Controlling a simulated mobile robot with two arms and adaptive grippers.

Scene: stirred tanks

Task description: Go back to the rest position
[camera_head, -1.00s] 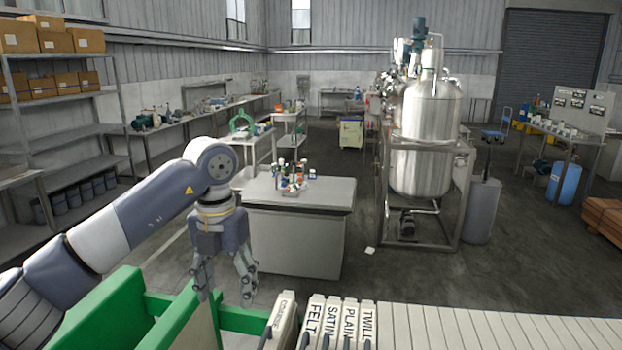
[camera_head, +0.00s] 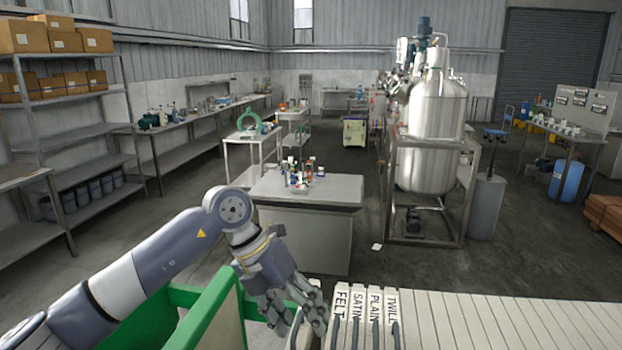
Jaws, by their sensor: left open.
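My left gripper (camera_head: 303,318) is at the lower middle of the head view, at the end of my left arm coming in from the left. The labels read FELT, SATIN, PLAIN and TWILL. A panel left of FELT is partly hidden by the gripper. My right gripper is not in view.
A grey bench (camera_head: 305,190) with small bottles stands ahead. A steel stirred tank (camera_head: 430,130) in a frame stands to its right, with a grey cylinder (camera_head: 487,207) beside it. Shelves with boxes (camera_head: 62,85) line the left wall. The floor (camera_head: 365,280) between bench and tank is mostly clear.

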